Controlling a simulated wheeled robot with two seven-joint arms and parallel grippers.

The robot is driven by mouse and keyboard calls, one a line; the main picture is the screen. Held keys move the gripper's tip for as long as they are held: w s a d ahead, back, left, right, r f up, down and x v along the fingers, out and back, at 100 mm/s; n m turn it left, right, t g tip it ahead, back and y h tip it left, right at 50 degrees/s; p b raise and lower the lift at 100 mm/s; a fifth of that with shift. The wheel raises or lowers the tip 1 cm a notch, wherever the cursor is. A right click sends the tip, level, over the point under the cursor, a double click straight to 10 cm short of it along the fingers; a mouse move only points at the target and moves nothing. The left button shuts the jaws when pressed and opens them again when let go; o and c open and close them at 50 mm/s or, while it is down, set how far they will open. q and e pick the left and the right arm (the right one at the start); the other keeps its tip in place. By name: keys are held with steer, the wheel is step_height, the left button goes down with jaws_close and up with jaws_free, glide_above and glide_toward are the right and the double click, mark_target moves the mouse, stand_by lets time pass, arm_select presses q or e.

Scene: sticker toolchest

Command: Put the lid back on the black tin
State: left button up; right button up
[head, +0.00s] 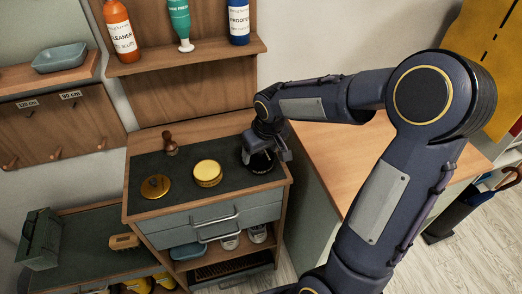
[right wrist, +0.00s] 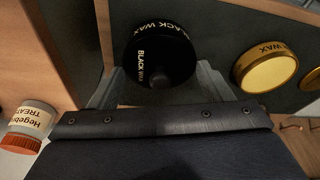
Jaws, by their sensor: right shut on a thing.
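My right gripper (head: 268,150) is low over the right end of the dark mat on the chest. It is shut on a round black lid (right wrist: 160,48), with a finger on each side of it in the right wrist view. White "BLACK WAX" lettering shows around the black piece, and a small dark knob shows near its lower edge. The black tin (head: 260,168) shows under the gripper in the head view, partly hidden. I cannot tell whether the lid is seated on it. My left gripper is not in view.
A gold tin (head: 207,173) stands left of the gripper, and a gold disc with a knob (head: 155,187) lies farther left. A wooden-handled tool (head: 170,146) stands behind them. Bottles (head: 179,22) line the shelf above. A wooden worktop (head: 350,160) lies right of the chest.

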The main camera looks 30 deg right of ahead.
steer(key=o, duration=1)
steer(key=shift+o, duration=0.4)
steer(key=shift+r, duration=0.1)
steer(key=shift+r+p, duration=2.8)
steer(key=shift+r, duration=0.65)
jaws_close()
steer(key=shift+f, duration=0.25)
